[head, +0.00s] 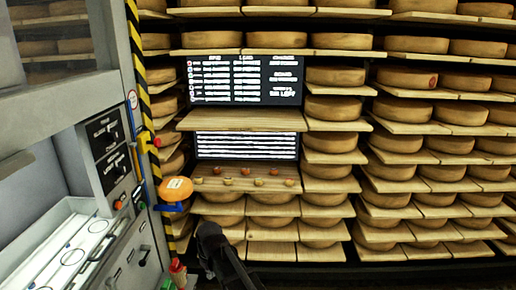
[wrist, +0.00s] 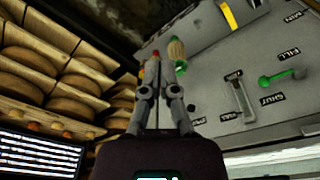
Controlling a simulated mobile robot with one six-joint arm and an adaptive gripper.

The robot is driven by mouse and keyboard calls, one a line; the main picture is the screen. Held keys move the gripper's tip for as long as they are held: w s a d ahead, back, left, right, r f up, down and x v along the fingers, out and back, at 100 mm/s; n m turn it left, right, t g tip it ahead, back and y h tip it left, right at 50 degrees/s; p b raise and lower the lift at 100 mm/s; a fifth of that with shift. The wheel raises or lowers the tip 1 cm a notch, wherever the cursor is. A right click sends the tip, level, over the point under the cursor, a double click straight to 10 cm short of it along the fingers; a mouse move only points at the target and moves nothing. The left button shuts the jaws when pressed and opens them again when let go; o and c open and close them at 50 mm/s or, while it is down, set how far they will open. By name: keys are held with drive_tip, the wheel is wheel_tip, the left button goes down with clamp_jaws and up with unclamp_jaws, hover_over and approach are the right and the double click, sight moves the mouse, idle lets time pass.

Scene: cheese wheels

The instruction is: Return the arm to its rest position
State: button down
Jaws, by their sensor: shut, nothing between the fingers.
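My gripper (wrist: 160,78) points up the middle of the wrist view, its two grey fingers shut with nothing held. Beyond the fingertips are a tan and green handle-like thing (wrist: 177,52) and a small red-topped thing. I cannot tell how far they are from the fingers. In the head view a dark part of my arm (head: 216,254) rises from the bottom edge, in front of the lower shelves. The fingertips are hard to make out there.
Shelves of cheese wheels (head: 333,108) fill the back wall. A black screen (head: 245,80) hangs above a bare wooden shelf (head: 243,120). A grey machine (head: 122,225) with levers stands left, beside a striped post (head: 141,95) and an orange item (head: 175,189) on a blue holder.

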drive_tip(key=s+d+m, duration=0.2)
drive_tip(key=d+m, duration=0.1)
drive_tip(key=d, duration=0.7)
drive_tip(key=s+d+m, duration=0.3)
drive_tip(key=d, duration=0.8)
drive_tip(key=s+d+m+g+h, duration=0.1)
drive_tip(key=s+d+m, duration=0.1)
drive_tip(key=d, duration=0.9)
drive_tip(key=shift+s+d+m, duration=0.2)
drive_tip(key=shift+s+m, duration=0.2)
drive_tip(key=shift+m, duration=0.5)
